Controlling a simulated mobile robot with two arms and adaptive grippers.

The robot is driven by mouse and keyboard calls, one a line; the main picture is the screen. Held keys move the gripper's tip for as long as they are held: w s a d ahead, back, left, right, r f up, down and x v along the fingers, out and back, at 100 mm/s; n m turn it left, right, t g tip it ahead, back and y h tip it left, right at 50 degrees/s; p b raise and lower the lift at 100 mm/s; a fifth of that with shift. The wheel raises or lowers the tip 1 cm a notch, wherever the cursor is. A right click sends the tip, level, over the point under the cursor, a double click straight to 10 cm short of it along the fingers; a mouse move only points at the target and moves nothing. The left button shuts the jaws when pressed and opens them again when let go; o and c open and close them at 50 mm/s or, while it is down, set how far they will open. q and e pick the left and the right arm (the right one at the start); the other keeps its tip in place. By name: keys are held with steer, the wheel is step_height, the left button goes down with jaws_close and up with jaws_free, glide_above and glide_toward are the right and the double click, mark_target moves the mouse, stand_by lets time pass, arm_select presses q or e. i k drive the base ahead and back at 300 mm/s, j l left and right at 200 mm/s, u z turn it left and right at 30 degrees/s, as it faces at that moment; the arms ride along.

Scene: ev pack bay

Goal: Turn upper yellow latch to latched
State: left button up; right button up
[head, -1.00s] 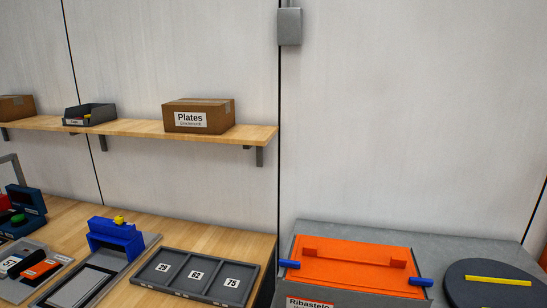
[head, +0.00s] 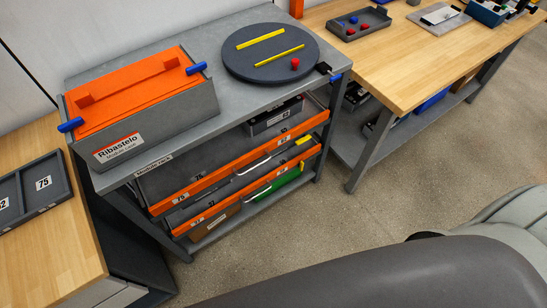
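The module rack (head: 152,163) stands below the grey bench, with orange-edged drawers one above the other. A small yellow piece, which looks like the upper yellow latch (head: 303,140), shows at the right end of the rack front. Neither of my grippers is in view.
On the bench top (head: 215,75) sit an orange-lidded box (head: 135,92) with blue handles and a dark round plate (head: 270,68) with two yellow bars and a red knob. A wooden table (head: 400,75) stands to the right. The floor (head: 310,225) before the rack is clear.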

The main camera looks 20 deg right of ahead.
mark_target(305, 138)
steer(key=z, duration=0.2)
steer(key=i+z, duration=0.25)
steer(key=z, duration=0.15)
steer(key=i+z, duration=0.4)
steer(key=k+l, duration=0.05)
steer(key=k, duration=0.05)
